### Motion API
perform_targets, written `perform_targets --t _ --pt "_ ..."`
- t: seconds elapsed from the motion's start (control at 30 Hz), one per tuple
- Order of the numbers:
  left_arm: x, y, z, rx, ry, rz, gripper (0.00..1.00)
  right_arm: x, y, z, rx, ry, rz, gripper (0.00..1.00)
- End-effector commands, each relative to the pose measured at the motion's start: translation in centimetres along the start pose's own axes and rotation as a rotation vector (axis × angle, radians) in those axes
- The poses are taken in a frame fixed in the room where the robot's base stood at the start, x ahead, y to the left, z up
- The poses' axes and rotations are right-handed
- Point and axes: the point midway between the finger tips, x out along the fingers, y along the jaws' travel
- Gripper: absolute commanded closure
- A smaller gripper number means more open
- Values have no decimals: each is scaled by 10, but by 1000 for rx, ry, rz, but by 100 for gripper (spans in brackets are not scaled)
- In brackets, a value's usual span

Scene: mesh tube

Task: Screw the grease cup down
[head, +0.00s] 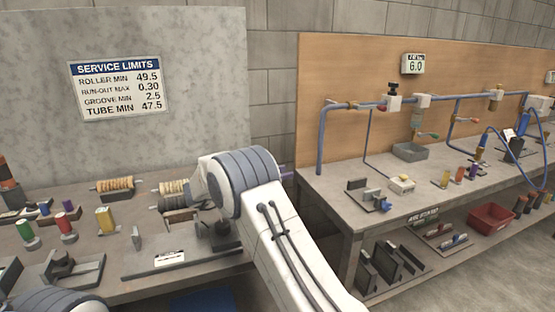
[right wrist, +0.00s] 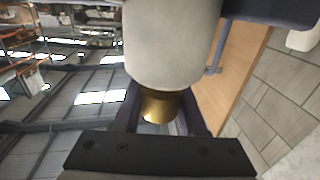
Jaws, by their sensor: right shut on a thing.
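In the right wrist view, my right gripper (right wrist: 160,122) has its two dark fingers on either side of a short, shiny brass-coloured cylinder (right wrist: 157,107), and it is shut on it. This may be the grease cup; its lower part is hidden by the gripper's dark body. A wide pale cylinder (right wrist: 170,45) stands against the brass piece's far end; I cannot tell whether it is threaded or seated there. In the head view my right arm's thick link covers the grip. My left gripper is outside the head view; only a link of my left arm shows at the bottom left.
A grey panel with a service limits sign (head: 118,87) stands behind.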

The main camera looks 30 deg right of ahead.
Motion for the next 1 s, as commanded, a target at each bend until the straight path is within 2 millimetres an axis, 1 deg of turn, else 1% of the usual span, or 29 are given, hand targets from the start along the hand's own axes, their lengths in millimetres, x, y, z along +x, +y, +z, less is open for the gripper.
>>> perform_targets --t 0.03,0.1,0.4,0.63,1.0 --pt "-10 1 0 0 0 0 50 1 1 -2 -2 -2 43 100" --pt "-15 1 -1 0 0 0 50 1 2 -1 -3 -2 99 100" --pt "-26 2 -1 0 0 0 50 0 8 1 -1 -1 277 100" --pt "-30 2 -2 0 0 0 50 -1 11 1 -1 -2 342 100" --pt "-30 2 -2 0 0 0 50 -2 12 2 -5 -3 360 100"
